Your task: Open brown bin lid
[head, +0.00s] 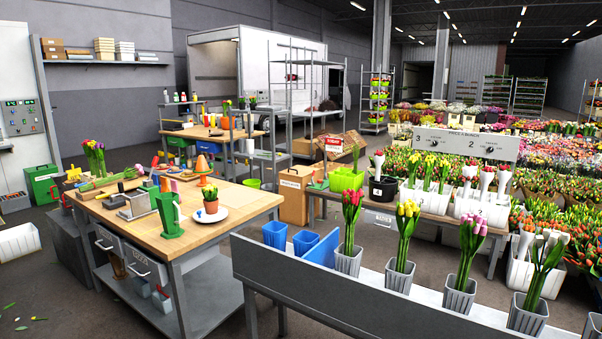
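The brown bin (292,204) stands on the floor near the middle of the head view, between the wooden workbench and the table with the flower buckets. It is a tall box with a white label on its front. Its lid (297,171) seems to lie flat on top, but it is small and I cannot tell for certain that it is fully shut. Neither of my grippers is in view.
A grey rail (318,296) with tulip cups crosses the front right. A light green tub (346,180) stands right of the bin.

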